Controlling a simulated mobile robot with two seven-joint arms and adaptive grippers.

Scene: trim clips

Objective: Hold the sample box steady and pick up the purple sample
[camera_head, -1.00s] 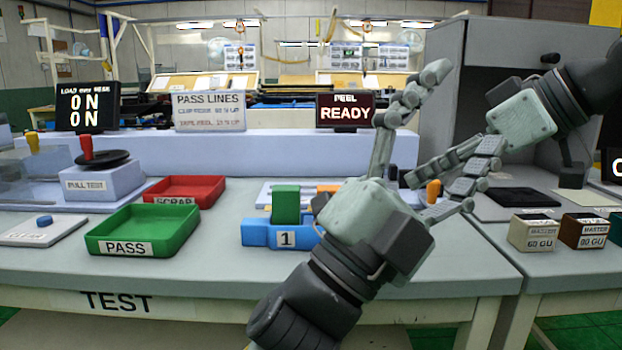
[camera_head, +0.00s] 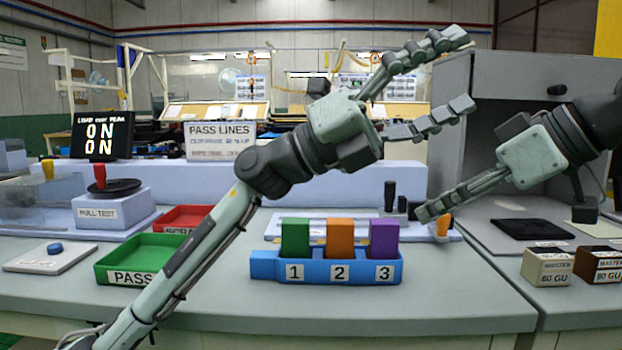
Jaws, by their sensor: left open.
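The blue sample box (camera_head: 325,272) stands on the bench with slots marked 1, 2 and 3. The purple sample (camera_head: 384,238) stands upright in slot 3, the orange sample (camera_head: 340,238) in slot 2 and the green sample (camera_head: 295,238) in slot 1. My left gripper (camera_head: 468,72) is open and empty, high above and behind the box, its fingers spread to the right. My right gripper (camera_head: 426,212) points down and left, to the right of the purple sample and apart from it in the picture. Its fingers overlap, so its opening is unclear.
The green PASS tray (camera_head: 150,258) and the red SCRAP tray (camera_head: 188,217) lie left of the box. Behind the box is a pale plate with dark and orange handles. MASTER blocks (camera_head: 547,266) stand at the right. The bench front before the box is clear.

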